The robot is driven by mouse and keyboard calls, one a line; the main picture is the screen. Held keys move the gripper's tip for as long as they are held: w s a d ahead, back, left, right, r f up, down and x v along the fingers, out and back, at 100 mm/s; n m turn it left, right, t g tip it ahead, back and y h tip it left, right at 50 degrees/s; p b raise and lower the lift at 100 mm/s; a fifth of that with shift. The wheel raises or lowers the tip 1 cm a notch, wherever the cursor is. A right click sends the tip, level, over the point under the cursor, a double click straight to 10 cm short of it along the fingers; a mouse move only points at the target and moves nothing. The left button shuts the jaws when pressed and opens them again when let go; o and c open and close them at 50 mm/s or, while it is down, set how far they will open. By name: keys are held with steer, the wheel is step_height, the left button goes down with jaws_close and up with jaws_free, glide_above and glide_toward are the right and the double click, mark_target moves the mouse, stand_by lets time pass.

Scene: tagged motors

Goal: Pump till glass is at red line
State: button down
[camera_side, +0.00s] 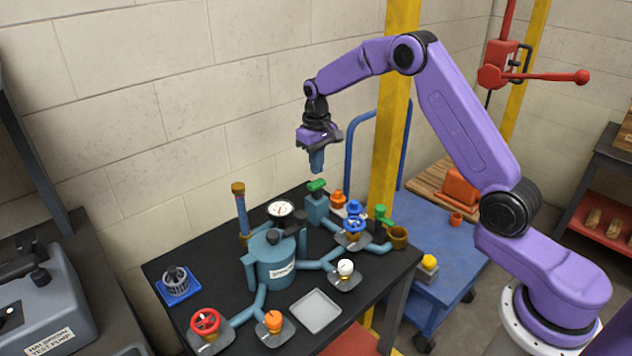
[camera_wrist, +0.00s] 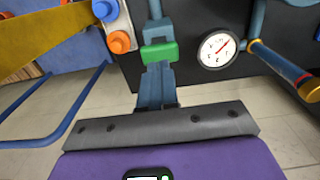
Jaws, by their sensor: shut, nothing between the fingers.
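My gripper (camera_side: 317,168) is shut and empty, pointing down just above the green-topped blue pump block (camera_side: 317,206). A small gap shows between its fingertips and the green handle (camera_side: 317,186) in the side view. In the wrist view the shut fingers (camera_wrist: 156,68) line up with the green handle (camera_wrist: 160,53). The glass looks to be the upright blue tube (camera_side: 242,215) with a brown cap, left of the tank. In the wrist view the tube (camera_wrist: 280,66) has a red ring near its gold end. I cannot tell the liquid level.
A round blue tank (camera_side: 275,262) with a white dial gauge (camera_side: 280,209) stands mid-table. Pipes lead to a red valve (camera_side: 205,322), an orange knob (camera_side: 273,321), a white knob (camera_side: 345,267) and blue valves (camera_side: 354,218). An empty grey tray (camera_side: 315,311) lies in front.

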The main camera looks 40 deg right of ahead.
steer(key=shift+r, duration=2.3)
steer(key=s+a+r+n, duration=0.25)
steer(key=s+a, duration=0.35)
steer(key=s, duration=0.3)
steer(key=s+a+r+n, duration=0.25)
steer(key=s+a, duration=0.35)
steer(key=s, duration=0.3)
steer(key=s+d+f+n, duration=0.1)
steer(key=s+d+n, duration=0.1)
steer(key=s, duration=1)
steer(key=s+d+n, duration=0.2)
steer(key=s+n, duration=0.3)
steer(key=s, duration=0.7)
steer(key=shift+s+d+f+n, duration=0.3)
steer(key=shift+s+d+f, duration=0.05)
steer(key=shift+s, duration=0.05)
